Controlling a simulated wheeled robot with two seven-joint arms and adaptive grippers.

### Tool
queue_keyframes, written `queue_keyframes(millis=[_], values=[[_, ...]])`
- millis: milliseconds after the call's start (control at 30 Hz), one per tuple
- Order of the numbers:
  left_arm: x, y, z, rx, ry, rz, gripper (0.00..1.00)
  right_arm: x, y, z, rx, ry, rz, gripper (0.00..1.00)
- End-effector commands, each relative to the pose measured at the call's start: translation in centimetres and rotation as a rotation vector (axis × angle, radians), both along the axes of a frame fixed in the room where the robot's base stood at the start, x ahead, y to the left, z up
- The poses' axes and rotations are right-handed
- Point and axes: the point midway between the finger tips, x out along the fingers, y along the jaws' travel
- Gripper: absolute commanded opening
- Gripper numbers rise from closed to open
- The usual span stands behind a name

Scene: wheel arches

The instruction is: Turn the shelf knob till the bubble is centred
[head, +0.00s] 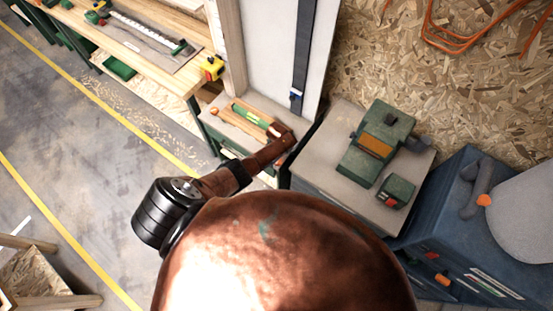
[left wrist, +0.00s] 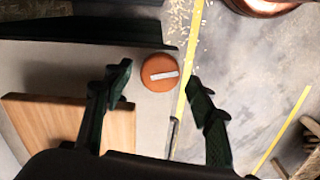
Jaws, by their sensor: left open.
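The shelf knob (left wrist: 160,73) is a round orange disc with a white bar across it, seen in the left wrist view. The bar tilts slightly, its right end higher. My left gripper (left wrist: 158,78) is open, with one dark finger on each side of the knob in the picture; I see no contact. In the head view a wooden level with a green vial (head: 250,116) lies on the small shelf (head: 215,124). The bubble is too small to read. My left arm's end reaches the shelf's right side and hides part of it. My right gripper is not in view.
A workbench (head: 150,62) with a yellow tape measure (head: 212,68) stands left of the shelf. A grey cabinet (head: 318,170) carrying a green machine (head: 372,146) stands close on the right. A wooden board (left wrist: 60,125) shows beside the left finger.

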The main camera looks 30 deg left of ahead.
Motion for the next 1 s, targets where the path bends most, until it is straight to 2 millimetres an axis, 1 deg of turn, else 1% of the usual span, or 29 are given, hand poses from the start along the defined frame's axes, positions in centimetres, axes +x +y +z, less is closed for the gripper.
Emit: queue_keyframes(millis=[200, 367, 533, 800, 900, 1000], values=[[0.1, -0.1, 0.2, -0.001, -0.002, -0.001, 0.51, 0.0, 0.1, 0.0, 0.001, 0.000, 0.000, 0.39], [0.1, -0.2, 1.1, -0.004, -0.001, 0.000, 0.51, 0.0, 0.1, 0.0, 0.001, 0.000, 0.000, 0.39], [0.0, -0.1, 3.3, -0.003, -0.003, 0.000, 0.51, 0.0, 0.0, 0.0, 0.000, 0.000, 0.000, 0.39], [0.1, -0.1, 8.2, -0.002, -0.004, 0.000, 0.51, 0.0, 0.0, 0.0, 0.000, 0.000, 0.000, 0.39], [0.1, 0.0, 9.8, -0.001, -0.004, 0.000, 0.51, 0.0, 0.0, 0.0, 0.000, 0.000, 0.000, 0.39], [0.1, 0.0, 11.0, -0.001, -0.002, 0.000, 0.51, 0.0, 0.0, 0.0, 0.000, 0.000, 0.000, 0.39]])
